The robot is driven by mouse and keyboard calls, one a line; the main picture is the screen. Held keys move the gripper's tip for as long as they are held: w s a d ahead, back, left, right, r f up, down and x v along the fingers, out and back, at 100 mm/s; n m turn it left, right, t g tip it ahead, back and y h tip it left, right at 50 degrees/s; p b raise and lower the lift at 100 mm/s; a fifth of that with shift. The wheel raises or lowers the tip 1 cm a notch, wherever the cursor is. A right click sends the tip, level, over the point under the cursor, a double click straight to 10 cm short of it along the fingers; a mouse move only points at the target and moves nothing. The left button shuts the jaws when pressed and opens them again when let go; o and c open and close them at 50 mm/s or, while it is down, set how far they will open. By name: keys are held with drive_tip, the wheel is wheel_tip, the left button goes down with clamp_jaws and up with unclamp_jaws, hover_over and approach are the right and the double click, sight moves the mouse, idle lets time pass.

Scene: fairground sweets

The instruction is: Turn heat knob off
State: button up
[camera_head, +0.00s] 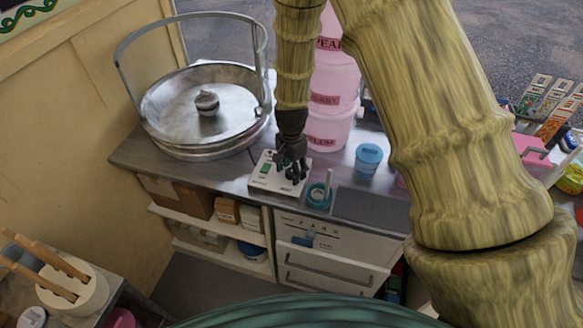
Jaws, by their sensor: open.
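A small white control box (262,184) lies on the metal counter, right of the large round metal pan (160,115). Green marks show on the left part of its top. My gripper (294,174) points down over the right part of the box, with its dark fingers open. The fingers cover that part of the top, so I cannot make out the heat knob or tell whether the fingers touch it.
Pink labelled containers (330,120) stand behind my gripper. A blue tub (368,158) and a teal ring with a white stick (318,194) stand to the right. Shelves with boxes (228,212) are below the counter (130,155).

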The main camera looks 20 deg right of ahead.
drive_tip(key=shift+f, duration=0.1)
drive_tip(key=c, duration=1.1)
drive_tip(key=shift+o, duration=0.2)
